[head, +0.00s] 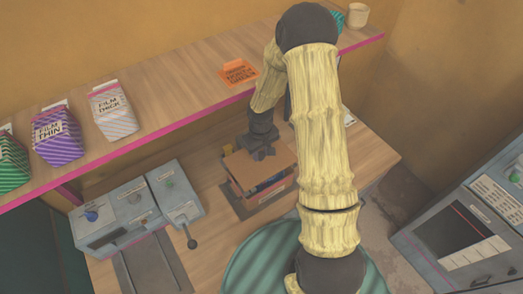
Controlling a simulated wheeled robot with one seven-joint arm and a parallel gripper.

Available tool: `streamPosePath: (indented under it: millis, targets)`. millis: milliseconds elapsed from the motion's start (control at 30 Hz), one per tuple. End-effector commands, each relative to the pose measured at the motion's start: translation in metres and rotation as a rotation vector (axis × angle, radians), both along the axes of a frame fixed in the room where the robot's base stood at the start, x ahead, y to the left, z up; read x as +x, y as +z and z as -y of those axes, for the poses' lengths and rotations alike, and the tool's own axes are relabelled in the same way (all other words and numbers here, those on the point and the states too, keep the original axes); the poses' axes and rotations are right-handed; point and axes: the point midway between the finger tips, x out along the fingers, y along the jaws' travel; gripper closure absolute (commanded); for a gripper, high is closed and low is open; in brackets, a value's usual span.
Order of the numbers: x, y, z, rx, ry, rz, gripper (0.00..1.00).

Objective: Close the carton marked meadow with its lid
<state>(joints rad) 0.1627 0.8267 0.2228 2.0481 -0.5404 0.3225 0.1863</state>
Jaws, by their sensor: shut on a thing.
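My gripper (263,155) points down over the bench and is shut on a flat brown panel, which looks like the lid (281,165). The lid lies roughly level over an open carton (271,197) with a pale label strip on its near side. Dark blue and red contents show in the gap between lid and carton wall. The lid looks slightly above the rim; whether it touches cannot be told. The carton's marking is too small to read, and its far side is hidden by the lid and gripper.
A grey machine (128,213) with knobs and a black-ended lever (191,243) stands left of the carton. A shelf (180,88) above holds bags (57,134), an orange sign (239,72) and a cup (358,14). Another grey machine (470,215) stands right. Bench right of the carton looks clear.

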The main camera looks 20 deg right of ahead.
Motion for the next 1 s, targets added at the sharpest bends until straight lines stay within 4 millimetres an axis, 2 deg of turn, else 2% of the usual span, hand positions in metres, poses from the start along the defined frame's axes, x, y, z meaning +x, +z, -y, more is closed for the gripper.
streamPosePath:
  millis: [733,1000]
  targets:
    - [0.000,-0.056,0.004,0.000,-0.007,0.000,1.00]
    - [0.000,-0.066,0.004,0.000,-0.006,0.000,1.00]
